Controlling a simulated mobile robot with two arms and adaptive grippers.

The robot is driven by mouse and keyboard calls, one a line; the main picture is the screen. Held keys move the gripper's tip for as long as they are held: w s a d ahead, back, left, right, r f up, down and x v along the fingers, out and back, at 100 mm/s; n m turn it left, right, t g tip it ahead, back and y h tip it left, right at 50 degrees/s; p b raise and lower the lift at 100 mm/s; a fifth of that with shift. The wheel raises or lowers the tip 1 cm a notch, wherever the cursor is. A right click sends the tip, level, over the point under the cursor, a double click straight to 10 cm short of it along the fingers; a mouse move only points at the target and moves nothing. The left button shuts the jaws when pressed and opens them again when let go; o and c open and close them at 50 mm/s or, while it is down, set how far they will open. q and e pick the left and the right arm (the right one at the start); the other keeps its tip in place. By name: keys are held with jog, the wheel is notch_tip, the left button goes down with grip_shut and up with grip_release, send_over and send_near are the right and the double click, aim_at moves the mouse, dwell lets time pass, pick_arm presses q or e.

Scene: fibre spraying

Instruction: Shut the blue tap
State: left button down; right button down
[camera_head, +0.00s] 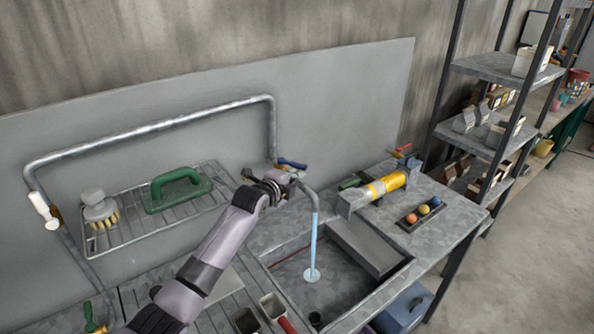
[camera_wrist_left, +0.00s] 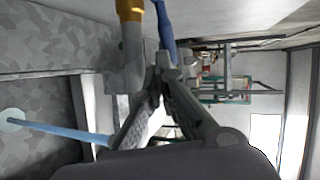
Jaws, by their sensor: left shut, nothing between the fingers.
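The blue tap handle (camera_head: 292,164) sticks out at the top of the metal tap pipe (camera_head: 306,188) by the sink's back edge. A light blue stream of water (camera_head: 314,240) runs from the spout down into the sink. The water also shows there (camera_wrist_left: 62,131).
The sink (camera_head: 345,298) is set into the metal counter (camera_head: 452,212). A yellow tool (camera_head: 387,185) and a tray of coloured balls (camera_head: 411,217) stand to the right. A wire rack (camera_head: 133,227) with a green float (camera_head: 178,190) and a brush (camera_head: 98,207) is to the left.

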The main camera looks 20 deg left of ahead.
pick_arm(q)
jog(key=shift+w+d, duration=0.1)
jog(key=shift+w, duration=0.55)
